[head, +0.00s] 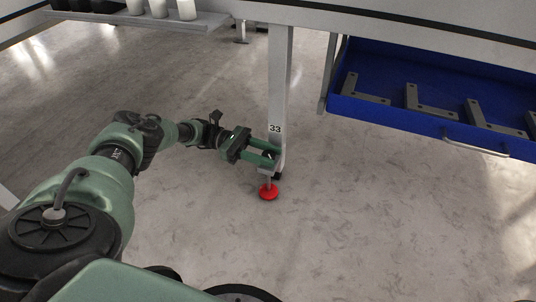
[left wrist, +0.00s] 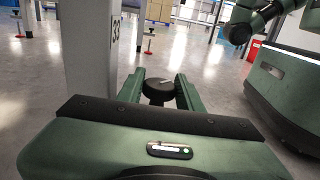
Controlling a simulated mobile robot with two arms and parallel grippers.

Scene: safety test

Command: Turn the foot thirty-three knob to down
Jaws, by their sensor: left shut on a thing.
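A grey table leg (head: 279,95) carries a white label with the number 33 (head: 275,129). A red round foot pad (head: 268,192) stands on the floor under it. My left gripper (head: 276,157) reaches in from the left at the lower end of this leg. In the left wrist view, its two green fingers are shut on a black round knob (left wrist: 159,91), one on each side. A light pointer mark shows on the knob's top. In that view the leg (left wrist: 92,60) stands left of the fingers. In the head view, the fingers mostly hide the knob. My right gripper is not in view.
A blue drawer (head: 400,115) with several grey L-shaped brackets stands open at the right, above the floor. A grey shelf (head: 130,22) with white cups hangs at the upper left. The floor (head: 390,220) around the foot is clear.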

